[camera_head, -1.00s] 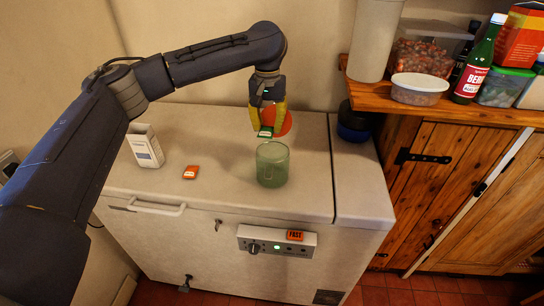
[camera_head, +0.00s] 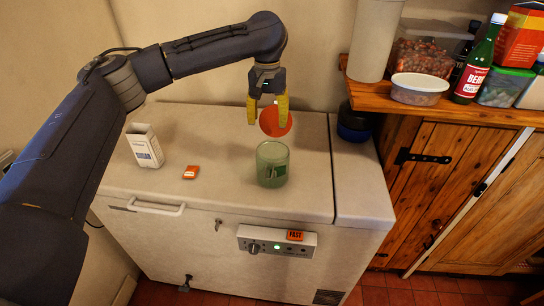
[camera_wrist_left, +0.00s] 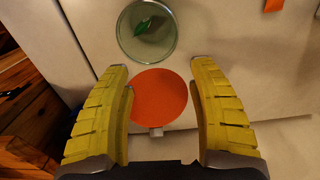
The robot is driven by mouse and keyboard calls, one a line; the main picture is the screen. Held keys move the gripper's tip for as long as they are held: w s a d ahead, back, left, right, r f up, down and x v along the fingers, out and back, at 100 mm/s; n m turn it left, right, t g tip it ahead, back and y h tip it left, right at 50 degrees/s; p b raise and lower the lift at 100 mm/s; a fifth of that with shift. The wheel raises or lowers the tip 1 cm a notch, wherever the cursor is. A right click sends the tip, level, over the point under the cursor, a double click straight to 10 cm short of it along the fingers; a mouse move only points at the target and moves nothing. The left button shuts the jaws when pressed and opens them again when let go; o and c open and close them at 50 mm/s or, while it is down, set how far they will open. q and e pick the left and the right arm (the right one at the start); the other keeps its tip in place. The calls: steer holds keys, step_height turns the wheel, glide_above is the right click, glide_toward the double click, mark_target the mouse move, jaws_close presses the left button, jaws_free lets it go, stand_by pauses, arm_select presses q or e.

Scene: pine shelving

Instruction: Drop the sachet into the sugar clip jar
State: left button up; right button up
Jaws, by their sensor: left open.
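The sugar clip jar (camera_head: 268,181) is a green-tinted glass jar standing upright on the white chest freezer. Its round mouth shows in the left wrist view (camera_wrist_left: 122,38). The green sachet (camera_wrist_left: 142,26) lies inside the jar; it shows dimly through the glass in the head view (camera_head: 275,171). An orange disc (camera_head: 275,122), which looks like the jar's opened lid, stands behind the mouth; it also shows in the left wrist view (camera_wrist_left: 160,97). My left gripper (camera_head: 268,122), with yellow fingers, is open and empty above and behind the jar. My right gripper is out of view.
A small orange packet (camera_head: 191,172) and a white carton (camera_head: 145,147) are on the freezer top (camera_head: 222,135) left of the jar. A wooden shelf (camera_head: 440,106) with bottles and tubs is at the right. A dark round container (camera_head: 354,122) stands by the wall.

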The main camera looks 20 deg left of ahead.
arm_select(q)
step_height(320, 180, up, 10)
stand_by(0.5)
stand_by(0.3)
